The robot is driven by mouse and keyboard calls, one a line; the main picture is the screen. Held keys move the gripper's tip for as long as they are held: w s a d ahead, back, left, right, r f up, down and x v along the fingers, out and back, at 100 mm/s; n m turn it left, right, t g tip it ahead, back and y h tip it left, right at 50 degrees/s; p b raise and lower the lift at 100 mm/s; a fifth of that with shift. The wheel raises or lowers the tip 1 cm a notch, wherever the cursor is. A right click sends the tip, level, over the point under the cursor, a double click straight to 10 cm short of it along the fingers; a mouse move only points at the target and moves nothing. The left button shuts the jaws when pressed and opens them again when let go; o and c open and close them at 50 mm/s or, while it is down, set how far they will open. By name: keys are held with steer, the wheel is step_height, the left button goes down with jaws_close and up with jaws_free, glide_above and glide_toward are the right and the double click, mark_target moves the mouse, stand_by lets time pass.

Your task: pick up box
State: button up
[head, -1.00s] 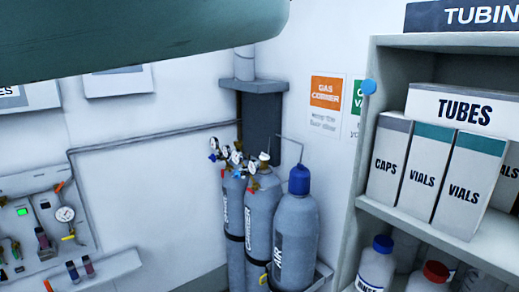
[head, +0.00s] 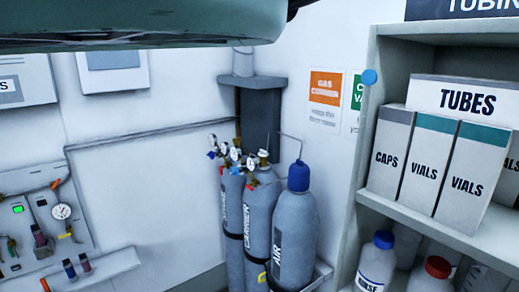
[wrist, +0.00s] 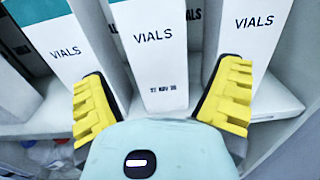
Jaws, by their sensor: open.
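In the wrist view, my gripper (wrist: 160,72) is open, with a yellow padded finger on each side. A white box marked VIALS (wrist: 155,50) stands upright in the gap between the fingers, and nothing is gripped. Another VIALS box (wrist: 66,48) is left of the left finger, and a third VIALS box (wrist: 250,35) is behind the right finger. In the head view, a CAPS box (head: 390,155) and two VIALS boxes, one (head: 427,165) left of the other (head: 474,180), stand on a shelf. My gripper is outside the head view.
The shelf board (head: 425,230) runs below the boxes, with capped bottles (head: 376,262) underneath. The shelf's left side panel (head: 365,120) is an edge nearby. Gas cylinders (head: 290,230) stand in the corner.

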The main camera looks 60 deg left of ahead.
steer(key=w, duration=0.6)
steer(key=shift+w+a+p, duration=0.35)
steer(key=shift+a+p, duration=0.05)
steer(key=shift+p, duration=0.05)
steer(key=c, duration=1)
